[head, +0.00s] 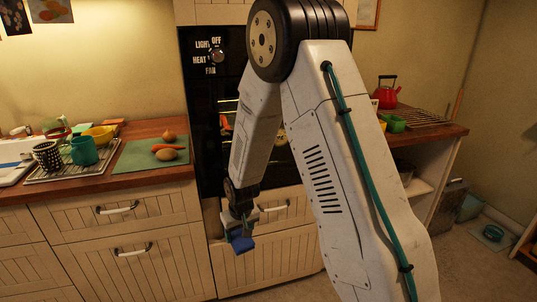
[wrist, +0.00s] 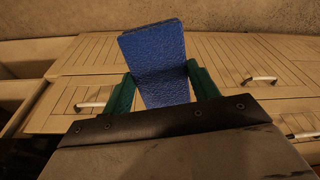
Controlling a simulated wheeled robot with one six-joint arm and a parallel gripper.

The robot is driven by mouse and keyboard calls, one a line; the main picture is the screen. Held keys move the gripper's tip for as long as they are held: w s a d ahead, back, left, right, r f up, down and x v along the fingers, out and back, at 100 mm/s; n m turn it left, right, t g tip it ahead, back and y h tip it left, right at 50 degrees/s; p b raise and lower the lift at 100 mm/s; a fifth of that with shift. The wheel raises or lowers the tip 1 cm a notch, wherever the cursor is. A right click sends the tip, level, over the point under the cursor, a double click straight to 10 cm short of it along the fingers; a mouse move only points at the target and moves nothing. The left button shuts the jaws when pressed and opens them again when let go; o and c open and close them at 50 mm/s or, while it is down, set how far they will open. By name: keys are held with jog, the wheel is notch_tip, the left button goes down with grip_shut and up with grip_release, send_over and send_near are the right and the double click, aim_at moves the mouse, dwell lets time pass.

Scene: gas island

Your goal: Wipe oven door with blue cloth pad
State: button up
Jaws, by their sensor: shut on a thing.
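My gripper (head: 241,228) hangs low in front of the cream drawers below the oven. It is shut on the blue cloth pad (head: 242,244), which also shows between the green fingers in the wrist view (wrist: 157,65). The pad is apart from the oven door. The black oven door (head: 211,150) stands above and behind the gripper in the head view. My arm covers much of the oven, so only its left part and a strip of its lit window show.
Left of the oven, a wooden counter (head: 100,184) holds a green cutting board (head: 135,160) with vegetables, plus a rack with mugs. A red kettle (head: 387,92) stands on the right counter. Drawer handles (head: 133,249) stick out below. Floor shows at right.

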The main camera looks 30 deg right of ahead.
jog(key=d, duration=0.1)
jog(key=d+t, duration=0.1)
jog(key=d, duration=0.1)
jog(key=shift+s+r+m+t, duration=0.1)
jog(key=shift+r+m+t, duration=0.05)
jog(key=shift+m+t, duration=0.15)
jog(key=w+d+r+m+t+h, duration=0.1)
jog(key=w+d+r+t, duration=0.2)
jog(key=d, duration=0.4)
jog(key=w+d+r+m+t+h, duration=0.1)
jog(key=w+d+r+t+h, duration=0.1)
jog(key=w+d+r+t, duration=0.3)
jog(key=d+r+t+h, duration=0.25)
jog(key=r+t, duration=0.25)
jog(key=r, duration=0.7)
jog(key=shift+y, duration=0.35)
jog(key=shift+d+x, duration=0.2)
jog(key=shift+x, duration=1.15)
jog(key=shift+d+x, duration=0.25)
jog(key=shift+x, duration=1.15)
jog(key=shift+x, duration=0.85)
jog(key=shift+s+d+r, duration=0.1)
